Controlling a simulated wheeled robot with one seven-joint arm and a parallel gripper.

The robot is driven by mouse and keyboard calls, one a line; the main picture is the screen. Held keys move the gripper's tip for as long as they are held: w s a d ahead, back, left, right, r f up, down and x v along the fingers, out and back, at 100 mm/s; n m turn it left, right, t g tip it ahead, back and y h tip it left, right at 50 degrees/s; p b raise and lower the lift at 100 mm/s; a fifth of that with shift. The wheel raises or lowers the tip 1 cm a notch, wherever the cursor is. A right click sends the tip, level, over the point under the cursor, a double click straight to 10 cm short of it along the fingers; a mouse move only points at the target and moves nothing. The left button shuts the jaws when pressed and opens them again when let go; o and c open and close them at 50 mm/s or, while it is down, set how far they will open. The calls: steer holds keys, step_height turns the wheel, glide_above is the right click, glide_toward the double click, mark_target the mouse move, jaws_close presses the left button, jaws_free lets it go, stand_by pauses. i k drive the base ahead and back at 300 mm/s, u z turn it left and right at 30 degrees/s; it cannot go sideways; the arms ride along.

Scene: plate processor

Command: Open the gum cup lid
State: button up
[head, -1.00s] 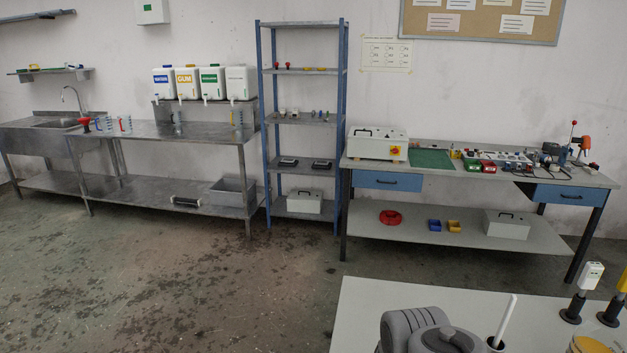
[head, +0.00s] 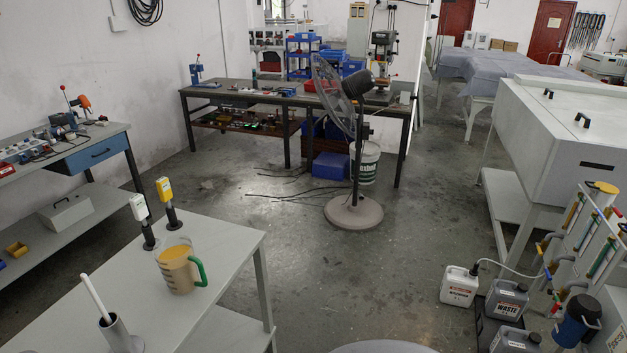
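A clear jug (head: 178,268) with orange-yellow contents and a green handle stands upright on the white table (head: 215,240) at the lower left of the head view. No lid can be made out on it. At the right edge, a frame of tubes carries a cylinder with a yellow round top (head: 605,187). I cannot tell whether the jug or this cylinder is the gum cup. My gripper is not in view.
A fan (head: 352,212) stands on the floor. Canisters (head: 459,287) stand lower right. Mid-floor is mostly clear.

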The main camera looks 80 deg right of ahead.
mark_target(606, 187)
steer(key=z, duration=4.1)
steer(key=i, duration=0.85)
steer(key=u, duration=0.7)
steer(key=i, duration=1.95)
steer(key=z, duration=0.55)
steer(key=i, duration=0.9)
steer(key=z, duration=0.35)
